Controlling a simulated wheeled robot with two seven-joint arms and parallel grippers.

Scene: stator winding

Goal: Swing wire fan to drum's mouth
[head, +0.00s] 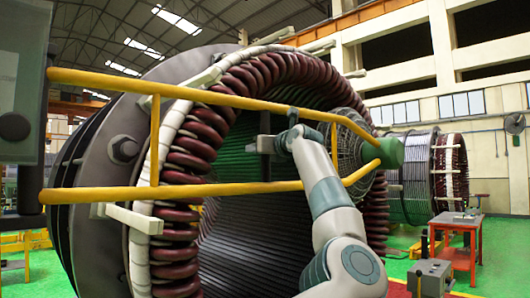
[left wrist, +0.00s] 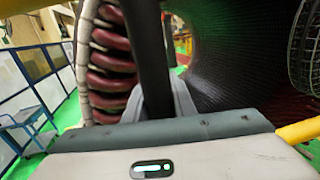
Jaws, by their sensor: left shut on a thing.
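The wire fan (head: 345,128) is a round wire cage with a green hub (head: 390,152). It stands in front of the right side of the drum's mouth, where yellow rails converge on the hub; part of its cage shows at the right edge of the left wrist view (left wrist: 306,45). The drum (head: 265,230) is a large ring with dark red coils and a ribbed bore. My left gripper (head: 268,144) is beside the fan, in front of the mouth. In the left wrist view its grey fingers are shut on a dark upright bar (left wrist: 151,60). My right gripper is out of view.
Yellow rails (head: 110,193) cross in front of the drum from the left. A grey panel (head: 22,75) stands at the left edge. A second drum (head: 412,175) and a red table (head: 456,240) stand at the right.

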